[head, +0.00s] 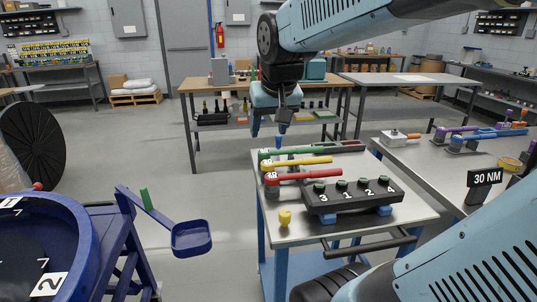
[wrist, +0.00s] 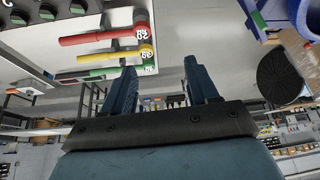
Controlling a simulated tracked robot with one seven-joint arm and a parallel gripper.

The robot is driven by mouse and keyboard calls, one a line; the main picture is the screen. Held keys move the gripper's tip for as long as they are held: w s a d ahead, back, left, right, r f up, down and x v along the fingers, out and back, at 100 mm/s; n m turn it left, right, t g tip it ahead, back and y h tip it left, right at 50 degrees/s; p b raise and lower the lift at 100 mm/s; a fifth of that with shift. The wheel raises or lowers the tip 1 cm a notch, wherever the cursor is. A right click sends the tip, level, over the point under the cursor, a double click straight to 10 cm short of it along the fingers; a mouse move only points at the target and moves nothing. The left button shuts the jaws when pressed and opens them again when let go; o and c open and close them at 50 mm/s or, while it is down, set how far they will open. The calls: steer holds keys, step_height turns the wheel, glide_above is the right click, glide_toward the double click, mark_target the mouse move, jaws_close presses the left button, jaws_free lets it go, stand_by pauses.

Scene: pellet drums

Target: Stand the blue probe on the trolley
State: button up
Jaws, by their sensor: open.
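My gripper (head: 269,131) hangs fingers-down by the far left end of the trolley top (head: 394,215). In the wrist view my gripper (wrist: 160,66) shows two blue fingers apart, with nothing visible between them. In the head view a small bright blue piece (head: 279,141) shows just under the right finger. I cannot tell whether it is the blue probe or part of a finger, nor whether it touches the trolley. No other blue probe can be made out. The trolley also shows at upper left in the wrist view (wrist: 70,66).
The trolley carries green (head: 300,151), yellow (head: 300,162) and red (head: 305,177) wrenches, a black numbered block (head: 352,203) and a yellow knob (head: 285,218). A blue drum (head: 80,245) stands at left. A bench with wrenches (head: 440,165) is at right.

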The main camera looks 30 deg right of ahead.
steer(key=s+a+f+n, duration=0.1)
steer(key=s+a+f, duration=0.1)
steer(key=s, duration=0.7)
steer(key=shift+a+f+n+y, duration=0.3)
steer(key=shift+a+f+n, duration=0.05)
steer(key=shift+n, duration=0.05)
steer(key=shift+s, duration=0.1)
